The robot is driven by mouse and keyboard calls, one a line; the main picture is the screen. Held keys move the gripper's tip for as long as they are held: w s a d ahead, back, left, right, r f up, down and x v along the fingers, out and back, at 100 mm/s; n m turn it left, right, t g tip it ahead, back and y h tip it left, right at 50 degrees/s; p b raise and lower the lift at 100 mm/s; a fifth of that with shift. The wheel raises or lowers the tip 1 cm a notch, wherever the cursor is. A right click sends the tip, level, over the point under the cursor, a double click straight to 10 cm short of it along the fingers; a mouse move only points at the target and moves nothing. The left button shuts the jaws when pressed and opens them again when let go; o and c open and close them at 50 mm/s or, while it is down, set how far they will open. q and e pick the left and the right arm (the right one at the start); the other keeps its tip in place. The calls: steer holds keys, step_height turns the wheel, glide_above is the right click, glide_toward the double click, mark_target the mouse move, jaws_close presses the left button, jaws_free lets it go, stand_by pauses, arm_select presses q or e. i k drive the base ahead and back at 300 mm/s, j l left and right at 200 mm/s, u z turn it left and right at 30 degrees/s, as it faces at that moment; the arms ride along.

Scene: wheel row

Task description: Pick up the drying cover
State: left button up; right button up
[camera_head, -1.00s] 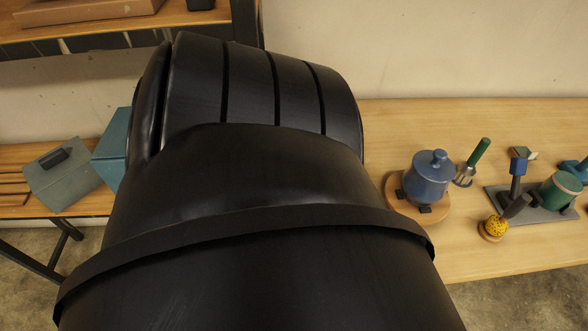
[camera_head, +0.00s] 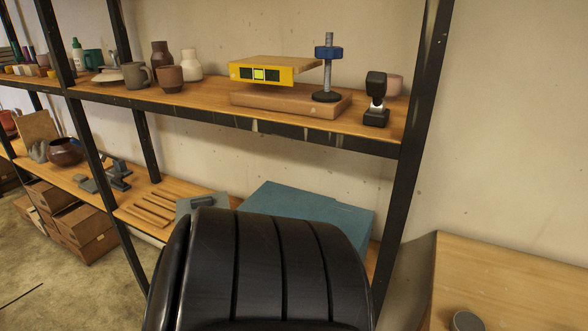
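I cannot tell for sure which thing is the drying cover. A large teal box-like piece (camera_head: 315,210) lies on the lower shelf at the middle, its front part hidden behind my black arm. Just left of it is a smaller grey-teal piece with a dark handle (camera_head: 202,201), also partly hidden. Neither of my grippers is in view.
The upper shelf (camera_head: 190,97) holds a yellow-fronted piece (camera_head: 268,72), a blue-collared stand (camera_head: 328,70), pots and a mug. Wooden strips (camera_head: 160,205) lie on the lower shelf. Black posts (camera_head: 413,150) frame the shelves. A wooden table (camera_head: 490,280) stands right.

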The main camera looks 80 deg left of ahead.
mark_target(186, 205)
steer(key=l+u, duration=0.2)
steer(key=u, duration=3.1)
steer(key=j, duration=0.1)
